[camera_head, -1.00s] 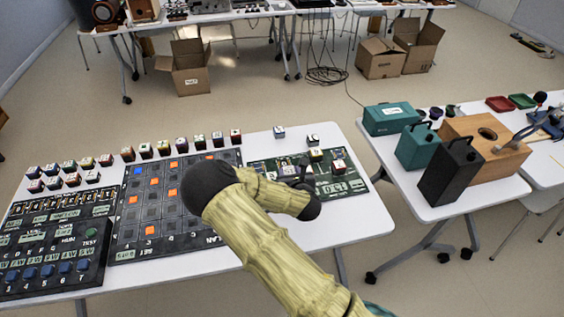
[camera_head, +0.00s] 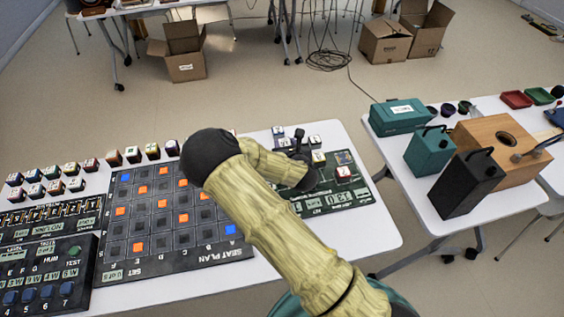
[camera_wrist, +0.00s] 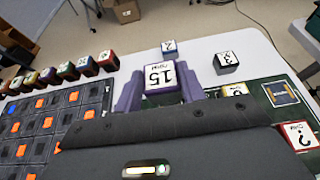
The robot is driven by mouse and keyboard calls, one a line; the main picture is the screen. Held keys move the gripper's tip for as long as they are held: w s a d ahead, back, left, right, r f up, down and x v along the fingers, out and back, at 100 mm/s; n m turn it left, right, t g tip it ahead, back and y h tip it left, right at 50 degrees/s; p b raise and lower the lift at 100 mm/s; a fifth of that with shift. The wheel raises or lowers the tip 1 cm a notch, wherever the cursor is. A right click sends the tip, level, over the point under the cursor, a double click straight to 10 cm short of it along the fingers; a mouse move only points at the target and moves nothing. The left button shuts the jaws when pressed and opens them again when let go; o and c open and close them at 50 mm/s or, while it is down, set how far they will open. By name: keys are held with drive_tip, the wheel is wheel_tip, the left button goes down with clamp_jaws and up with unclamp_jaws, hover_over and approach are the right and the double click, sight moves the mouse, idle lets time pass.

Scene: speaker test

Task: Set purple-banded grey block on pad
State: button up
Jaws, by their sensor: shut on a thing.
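My gripper (camera_wrist: 160,92) is shut on the purple-banded grey block (camera_wrist: 164,76), between two purple-grey fingers in the wrist view. In the head view the held block (camera_head: 285,142) is small and partly covered by my gripper (camera_head: 298,145), above the back of the green board. A pad (camera_wrist: 281,94), a square with a pale yellow outline on the green board, lies bare to the right of my gripper. It also shows in the head view (camera_head: 343,157).
Two grey blocks, one (camera_wrist: 168,48) behind the held block and one (camera_wrist: 226,62) right of it, stand on the white table. A yellow block (camera_wrist: 237,146) and red block (camera_wrist: 299,136) stand on the green board (camera_head: 365,192). Several blocks line the seat-plan board (camera_head: 145,215).

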drive_tip(key=shift+w, duration=0.3)
drive_tip(key=shift+s, duration=0.3)
drive_tip(key=shift+s+a+f, duration=0.1)
drive_tip(key=shift+s+a, duration=0.05)
drive_tip(key=shift+s, duration=0.05)
wheel_tip(320, 180, down, 6)
drive_tip(key=shift+w+r+p, duration=0.1)
drive_tip(key=shift+p, duration=0.2)
drive_tip(key=shift+f, duration=1.95)
drive_tip(key=shift+f, duration=0.1)
drive_tip(key=o, duration=0.9)
drive_tip(key=shift+o, duration=0.4)
